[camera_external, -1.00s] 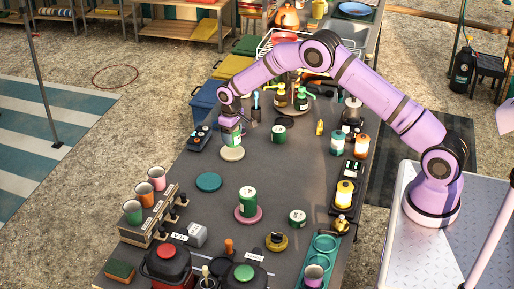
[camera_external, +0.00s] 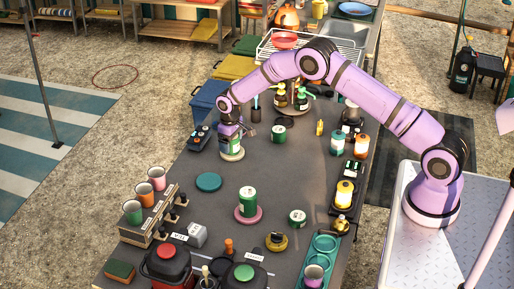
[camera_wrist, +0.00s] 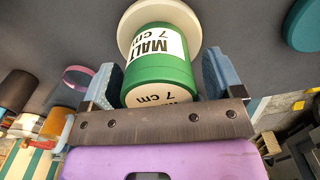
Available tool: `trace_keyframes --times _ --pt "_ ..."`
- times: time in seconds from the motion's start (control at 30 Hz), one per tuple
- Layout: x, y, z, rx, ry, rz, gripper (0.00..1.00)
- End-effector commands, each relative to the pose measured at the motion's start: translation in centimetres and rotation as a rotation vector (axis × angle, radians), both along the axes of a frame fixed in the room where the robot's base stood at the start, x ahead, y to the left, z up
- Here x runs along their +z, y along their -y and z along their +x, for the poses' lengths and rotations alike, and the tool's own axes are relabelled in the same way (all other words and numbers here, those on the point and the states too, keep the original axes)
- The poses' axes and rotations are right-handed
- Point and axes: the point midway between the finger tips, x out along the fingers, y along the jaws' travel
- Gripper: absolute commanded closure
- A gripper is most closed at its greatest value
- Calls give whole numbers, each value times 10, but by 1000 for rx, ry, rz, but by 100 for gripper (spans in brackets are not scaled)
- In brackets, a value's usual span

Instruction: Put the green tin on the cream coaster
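The green tin (camera_wrist: 160,70) has a white label reading "MALT 7 cm". It stands upright on the cream coaster (camera_wrist: 127,35); both also show in the external view, tin (camera_external: 232,146) and coaster (camera_external: 232,157). The coaster's rim shows around the tin's far end in the wrist view. My gripper (camera_wrist: 162,75) is around the tin, one finger on each side. A thin gap shows between the right-hand finger and the tin, so the fingers look slightly open. My gripper (camera_external: 230,133) hides the tin's top in the external view.
Another green tin (camera_external: 248,200) stands on a pink coaster (camera_external: 247,219). Smaller green tins stand right of my gripper (camera_external: 278,133) and at front right (camera_external: 297,218). A teal coaster (camera_external: 208,182) lies empty in front. A black tray (camera_external: 200,138) is close on the left.

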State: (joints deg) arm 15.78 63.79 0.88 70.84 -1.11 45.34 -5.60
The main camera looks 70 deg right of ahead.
Motion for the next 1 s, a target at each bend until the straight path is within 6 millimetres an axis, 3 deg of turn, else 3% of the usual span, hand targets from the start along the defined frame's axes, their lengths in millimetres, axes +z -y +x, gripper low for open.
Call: trace_keyframes --times 0.27,0.7,1.0 --pt "9 0 0 0 1 0 14" --pt "90 0 0 0 2 0 14" --pt "121 0 0 0 1 0 14"
